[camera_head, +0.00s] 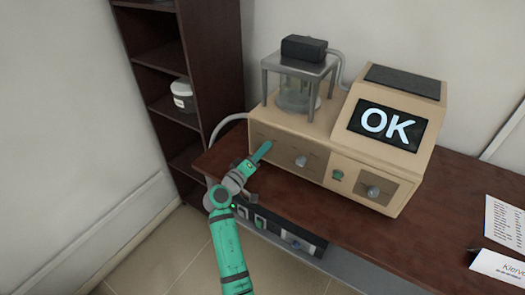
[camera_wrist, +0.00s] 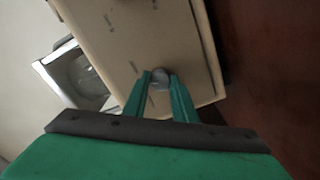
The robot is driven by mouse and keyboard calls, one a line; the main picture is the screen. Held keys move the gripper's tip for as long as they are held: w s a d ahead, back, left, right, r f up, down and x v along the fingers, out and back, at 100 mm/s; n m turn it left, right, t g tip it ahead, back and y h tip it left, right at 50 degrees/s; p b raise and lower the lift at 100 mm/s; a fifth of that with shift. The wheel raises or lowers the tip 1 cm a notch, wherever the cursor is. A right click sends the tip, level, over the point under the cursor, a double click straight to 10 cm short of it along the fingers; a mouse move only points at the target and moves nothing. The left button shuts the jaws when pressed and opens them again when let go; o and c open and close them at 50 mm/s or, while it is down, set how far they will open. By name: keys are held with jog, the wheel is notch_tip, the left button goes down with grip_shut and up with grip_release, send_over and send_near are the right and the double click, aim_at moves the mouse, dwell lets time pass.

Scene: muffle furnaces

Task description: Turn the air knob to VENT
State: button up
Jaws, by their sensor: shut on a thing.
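A beige machine (camera_head: 318,170) with a lit screen reading "OK" stands on the table. Its front has a grey middle knob (camera_head: 300,160), a green button (camera_head: 337,174) and a grey right knob (camera_head: 373,192). My gripper (camera_head: 264,150) is at the left end of this front and hides the spot behind it. In the wrist view my gripper (camera_wrist: 161,80) has its two green fingers on either side of a round grey knob (camera_wrist: 160,74), shut on it. The panel marks are too small to read, so I cannot tell the knob's setting.
A glass chamber (camera_head: 297,97) under a metal frame stands on top of the machine. A dark shelf (camera_head: 163,60) with a white tub (camera_head: 182,96) is at the left. Papers (camera_head: 505,225) lie on the table (camera_head: 420,250) at the right. The table in front of the machine is clear.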

jog(key=m, duration=0.4)
jog(key=shift+m, duration=0.4)
dwell(0.4)
jog(key=o, duration=1)
jog(key=shift+o, duration=0.2)
jog(key=v, duration=1)
jog(key=shift+s+a, duration=0.25)
jog(key=shift+s, duration=0.05)
